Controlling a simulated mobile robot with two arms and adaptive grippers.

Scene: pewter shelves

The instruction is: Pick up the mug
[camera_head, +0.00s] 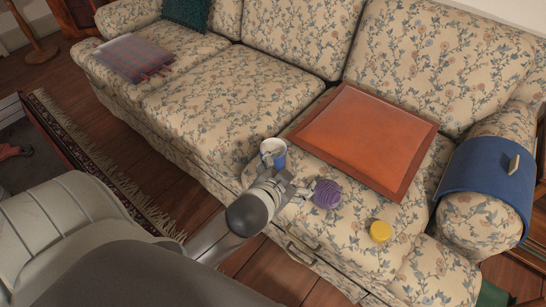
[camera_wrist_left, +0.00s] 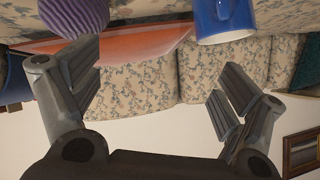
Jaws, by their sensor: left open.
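The blue mug (camera_head: 280,160) with a pale inside stands on the front edge of the sofa seat. It also shows at the top right of the left wrist view (camera_wrist_left: 226,22), where the picture is upside down. My left gripper (camera_head: 286,180) is open and empty, just in front of the seat edge, close to the mug and a purple ball of yarn. In the left wrist view its two fingers (camera_wrist_left: 160,82) are spread wide, with the mug beyond the right finger and not between them. My right gripper is not in view.
The purple yarn ball (camera_head: 327,194) lies just right of my gripper; a yellow round item (camera_head: 380,231) sits farther right. An orange-brown cushion (camera_head: 365,137) lies behind them on the floral sofa (camera_head: 215,95). A blue cover (camera_head: 488,180) hangs over the right armrest.

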